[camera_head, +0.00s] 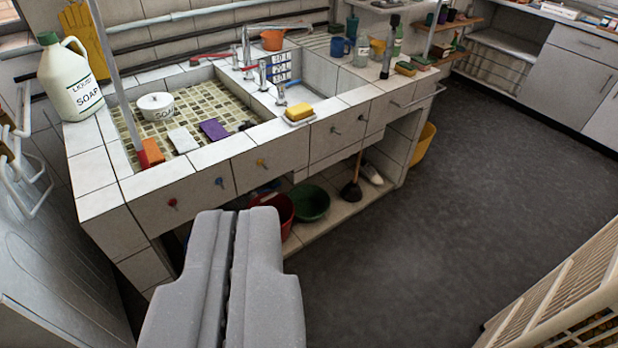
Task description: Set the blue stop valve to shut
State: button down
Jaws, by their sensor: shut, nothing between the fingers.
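The blue stop valve (220,182) is a small blue-handled knob on the white tiled front of the sink unit (150,205). It sits between a red valve (172,203) on its left and a yellow valve (261,163) on its right. It is too small to tell how its handle is turned. My gripper (237,214) is large and grey in the lower middle of the view. Its fingers are shut with nothing between them. In the picture the fingertips lie just below the blue valve, apart from it; no part of the valve is hidden.
A soap jug (75,85) stands on the sink's left corner. A red bucket (279,212) and a green basin (311,203) sit on the shelf underneath, beside a plunger (351,192). A cream slatted crate (560,285) stands at lower right. The dark floor between is clear.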

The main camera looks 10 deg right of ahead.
aim_at(251, 194)
jog(key=u, duration=0.1)
jog(key=i, duration=1.25)
jog(key=u, duration=0.75)
